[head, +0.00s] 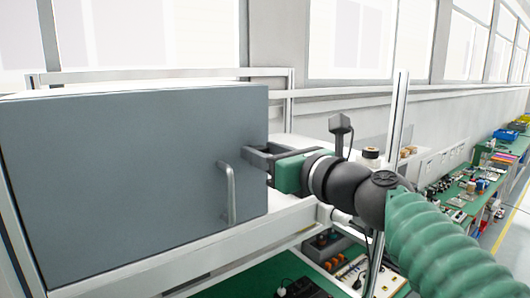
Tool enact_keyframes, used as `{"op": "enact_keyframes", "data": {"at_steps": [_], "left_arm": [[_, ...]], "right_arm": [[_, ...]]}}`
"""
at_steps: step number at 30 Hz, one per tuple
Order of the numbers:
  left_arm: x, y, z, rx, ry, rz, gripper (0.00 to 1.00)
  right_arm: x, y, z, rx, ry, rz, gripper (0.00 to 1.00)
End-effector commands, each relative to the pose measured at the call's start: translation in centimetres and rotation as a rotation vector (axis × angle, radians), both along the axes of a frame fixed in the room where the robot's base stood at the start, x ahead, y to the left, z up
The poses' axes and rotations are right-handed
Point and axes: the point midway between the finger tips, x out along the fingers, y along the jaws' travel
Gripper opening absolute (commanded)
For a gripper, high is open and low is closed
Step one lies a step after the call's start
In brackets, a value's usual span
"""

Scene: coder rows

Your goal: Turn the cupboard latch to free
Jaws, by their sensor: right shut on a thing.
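The grey cupboard (120,170) fills the left of the head view, with its flat front door closed as far as I can see. A grey bar handle (228,194) stands upright near the door's right edge. My right gripper (256,160) reaches in from the right, its dark fingers at the door's right edge, just right of and above the handle. It is shut on the cupboard latch, which is mostly hidden by the fingers, so I cannot tell how far it is turned. My left gripper is not in view.
The cupboard stands on a white-framed bench (290,222). A metal post (397,110) rises behind my right arm. Below is a green surface (255,284) with small items. More green benches (480,180) with parts line the right wall.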

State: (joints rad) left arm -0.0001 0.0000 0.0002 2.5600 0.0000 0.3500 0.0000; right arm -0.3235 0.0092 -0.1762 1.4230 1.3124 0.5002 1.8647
Motion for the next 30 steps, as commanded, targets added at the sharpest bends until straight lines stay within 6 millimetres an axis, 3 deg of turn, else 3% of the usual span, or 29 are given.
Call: {"op": "enact_keyframes", "data": {"at_steps": [1,4,17,30], "left_arm": [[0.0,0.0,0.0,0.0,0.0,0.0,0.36],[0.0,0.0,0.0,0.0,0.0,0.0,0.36],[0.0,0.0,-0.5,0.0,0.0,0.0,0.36],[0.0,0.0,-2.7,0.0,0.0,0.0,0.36]], "right_arm": [[0.1,-0.1,0.1,0.001,-0.002,-0.004,0.16],[0.1,-0.1,0.1,0.001,-0.002,-0.003,0.03],[0.0,-0.1,0.0,-0.059,-0.046,-0.003,0.03],[0.0,0.0,-0.2,-0.345,-0.255,-0.004,0.03]]}}
